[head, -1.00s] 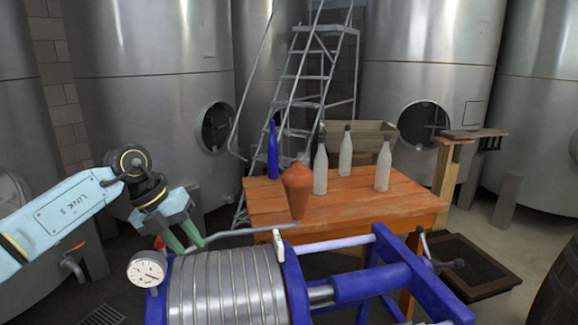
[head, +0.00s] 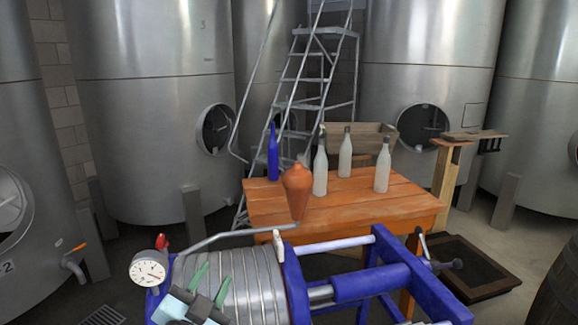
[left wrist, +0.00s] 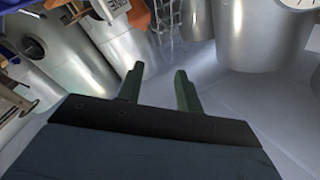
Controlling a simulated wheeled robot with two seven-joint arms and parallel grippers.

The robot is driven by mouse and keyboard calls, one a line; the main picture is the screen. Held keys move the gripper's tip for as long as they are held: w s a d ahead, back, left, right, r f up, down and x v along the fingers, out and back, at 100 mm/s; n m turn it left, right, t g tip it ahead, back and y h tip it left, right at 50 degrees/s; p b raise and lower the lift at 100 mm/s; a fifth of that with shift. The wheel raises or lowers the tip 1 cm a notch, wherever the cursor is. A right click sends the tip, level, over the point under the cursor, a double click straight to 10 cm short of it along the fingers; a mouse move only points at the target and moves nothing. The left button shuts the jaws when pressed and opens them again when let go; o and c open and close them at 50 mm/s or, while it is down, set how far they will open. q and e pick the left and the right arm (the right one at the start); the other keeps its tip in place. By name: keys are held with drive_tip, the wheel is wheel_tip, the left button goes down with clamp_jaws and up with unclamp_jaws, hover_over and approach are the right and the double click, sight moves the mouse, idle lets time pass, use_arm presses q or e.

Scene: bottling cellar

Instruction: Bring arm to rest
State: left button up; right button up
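My left gripper (head: 211,281) shows low in the head view, in front of or over the ribbed metal plates of the blue-framed press. Its two green fingers are apart with nothing between them. They also show apart and empty in the left wrist view (left wrist: 158,86). Most of my left arm is out of the head view. My right gripper and arm are in neither view.
The blue press (head: 372,283) with its gauge (head: 148,268) fills the foreground. Behind it, a wooden table (head: 350,204) bears a blue bottle (head: 273,155), three pale bottles (head: 320,172) and a terracotta jar (head: 297,187). Steel tanks (head: 150,100) and a ladder (head: 305,75) stand behind.

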use_arm(q)
drive_tip(key=s+a+f+n+g+y, duration=0.45)
drive_tip(key=s+f, duration=0.25)
drive_tip(key=f, duration=0.2)
drive_tip(key=s+a+f+n+g, duration=0.1)
drive_tip(key=s+f+g, duration=0.3)
drive_tip(key=s, duration=0.3)
drive_tip(key=s+a+f+n+g+h, duration=0.1)
drive_tip(key=s+f+g, duration=0.2)
drive_tip(key=s, duration=0.5)
drive_tip(key=s+a+f+n+g, duration=0.1)
drive_tip(key=s+f+g, duration=0.3)
drive_tip(key=s, duration=0.3)
wheel_tip(320, 180, down, 29)
drive_tip(key=s+b, duration=0.1)
drive_tip(key=b, duration=0.4)
drive_tip(key=s+a+f+g+b, duration=0.2)
drive_tip(key=s+a+f+b, duration=0.1)
drive_tip(key=s+f, duration=1.4)
wheel_tip(320, 180, down, 3)
drive_tip(key=shift+r+m+b, duration=0.1)
drive_tip(key=shift+m+b, duration=0.35)
drive_tip(key=shift+b, duration=0.25)
